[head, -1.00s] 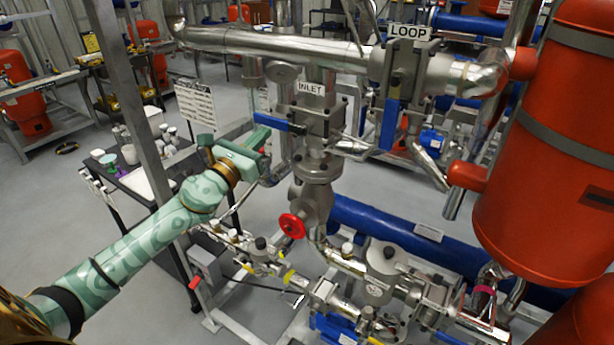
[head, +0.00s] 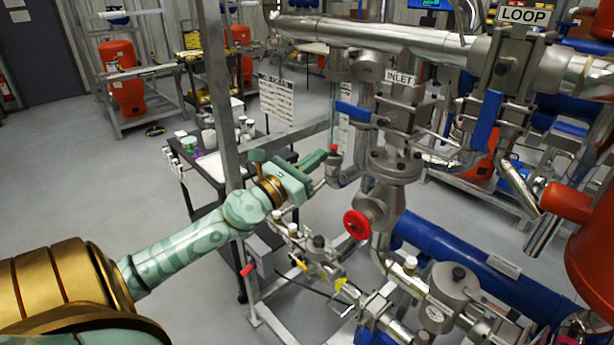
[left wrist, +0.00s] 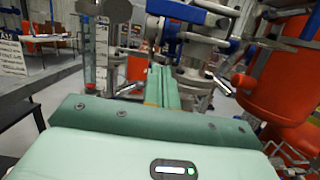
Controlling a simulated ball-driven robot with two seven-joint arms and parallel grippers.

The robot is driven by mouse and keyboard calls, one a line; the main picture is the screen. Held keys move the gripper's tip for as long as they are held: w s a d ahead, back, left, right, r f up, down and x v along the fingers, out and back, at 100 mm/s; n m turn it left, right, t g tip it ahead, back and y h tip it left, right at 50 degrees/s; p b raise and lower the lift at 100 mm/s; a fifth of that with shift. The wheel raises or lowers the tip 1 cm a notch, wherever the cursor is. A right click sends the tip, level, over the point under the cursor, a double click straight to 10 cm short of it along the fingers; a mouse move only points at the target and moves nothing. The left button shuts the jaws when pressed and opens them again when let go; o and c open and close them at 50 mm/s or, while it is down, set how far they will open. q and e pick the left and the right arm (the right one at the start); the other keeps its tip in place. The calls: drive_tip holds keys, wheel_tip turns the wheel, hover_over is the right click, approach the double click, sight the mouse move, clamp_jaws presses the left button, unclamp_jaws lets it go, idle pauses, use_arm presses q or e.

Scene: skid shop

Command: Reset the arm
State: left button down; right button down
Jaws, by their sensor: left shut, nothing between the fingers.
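My left arm, pale green with gold bands, comes in from the lower left in the head view. In the left wrist view the shut fingers (left wrist: 160,85) point ahead toward the pipework. The blue valve handle (head: 353,111) is above and right of the gripper. The red handwheel (head: 357,224) is below and right of it. I cannot tell whether the gripper touches any pipe. My right gripper is not in view.
A black cart (head: 205,175) with bottles and cups stands behind my left arm. A grey upright post (head: 214,90) of the skid frame rises close to the arm. A red tank (head: 590,250) is at the right. Open grey floor lies at the left.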

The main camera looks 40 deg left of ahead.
use_arm(q)
drive_tip(key=s+a+f+n+g+y, duration=0.25)
drive_tip(key=a+f+n, duration=0.25)
drive_tip(key=f+n, duration=0.4)
drive_tip(key=s+a+f+n+g+y, duration=0.25)
drive_tip(key=a+f+n, duration=0.3)
drive_tip(key=f, duration=0.65)
drive_tip(key=s+f+n+g+y+b, duration=0.1)
drive_tip(key=s+f+n+g, duration=0.3)
drive_tip(key=f, duration=0.6)
drive_tip(key=s+f+n+g, duration=0.1)
drive_tip(key=s+f+n, duration=0.45)
drive_tip(key=f, duration=0.45)
drive_tip(key=s+d+f+n+g+h+b, duration=0.1)
drive_tip(key=s+d+f+n+g, duration=0.25)
drive_tip(key=s+d+f, duration=0.45)
drive_tip(key=s+d+f+n+g+h, duration=0.1)
drive_tip(key=s+d+f+n+g, duration=0.3)
drive_tip(key=s+f, duration=0.85)
drive_tip(key=s+d+f+n+g+h, duration=0.1)
drive_tip(key=s+d+f, duration=0.1)
drive_tip(key=s+d, duration=0.4)
drive_tip(key=s+d+f+n+g+h, duration=0.1)
drive_tip(key=s+d+f, duration=0.2)
drive_tip(key=d, duration=0.6)
drive_tip(key=s, duration=0.2)
drive_tip(key=shift+s+f+b, duration=0.3)
drive_tip(key=shift+s+b, duration=0.1)
